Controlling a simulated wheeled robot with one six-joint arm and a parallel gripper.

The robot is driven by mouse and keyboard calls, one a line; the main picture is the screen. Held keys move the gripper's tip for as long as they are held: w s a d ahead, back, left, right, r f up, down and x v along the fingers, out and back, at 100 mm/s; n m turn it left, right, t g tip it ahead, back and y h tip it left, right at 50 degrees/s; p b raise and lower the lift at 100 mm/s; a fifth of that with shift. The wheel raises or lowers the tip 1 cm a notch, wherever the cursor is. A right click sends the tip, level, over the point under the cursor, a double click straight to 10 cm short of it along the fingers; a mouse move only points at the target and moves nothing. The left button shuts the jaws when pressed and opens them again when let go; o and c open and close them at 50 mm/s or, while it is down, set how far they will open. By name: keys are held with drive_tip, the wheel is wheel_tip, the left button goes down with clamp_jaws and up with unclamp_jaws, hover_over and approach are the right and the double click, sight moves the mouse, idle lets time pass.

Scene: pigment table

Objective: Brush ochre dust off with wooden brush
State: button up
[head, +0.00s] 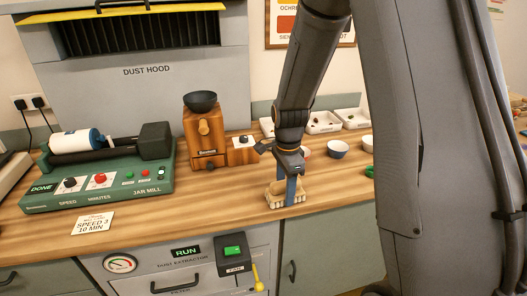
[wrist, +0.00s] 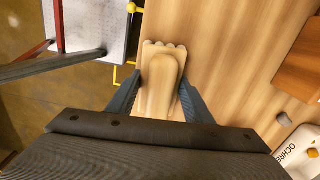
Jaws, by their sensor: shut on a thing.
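The wooden brush (head: 274,196) is a pale block near the front edge of the wooden counter. In the wrist view the brush (wrist: 163,80) shows its rounded back between the two blue fingers. My gripper (head: 290,190) is shut on it, and the wrist view shows my gripper (wrist: 160,98) with one finger against each side. I cannot tell whether the brush touches the counter. No ochre dust can be made out on the bare wood; any under the brush is hidden.
A wooden grinder (head: 205,135) and a green jar mill (head: 98,175) stand to the left. Bowls (head: 338,149) and white trays (head: 322,122) stand behind and right. The dust extractor (head: 185,268) reads RUN below. An OCHRE-labelled tray (wrist: 302,150) shows lower right.

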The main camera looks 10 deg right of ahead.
drive_tip(key=shift+w+a+r+p, duration=0.1)
drive_tip(key=shift+r+p, duration=1.15)
drive_tip(key=shift+r, duration=0.75)
drive_tip(key=shift+w+r+p, duration=0.1)
drive_tip(key=shift+r+p, duration=1.1)
drive_tip(key=shift+r, duration=0.75)
drive_tip(key=shift+s+f, duration=0.1)
drive_tip(key=shift+s, duration=0.05)
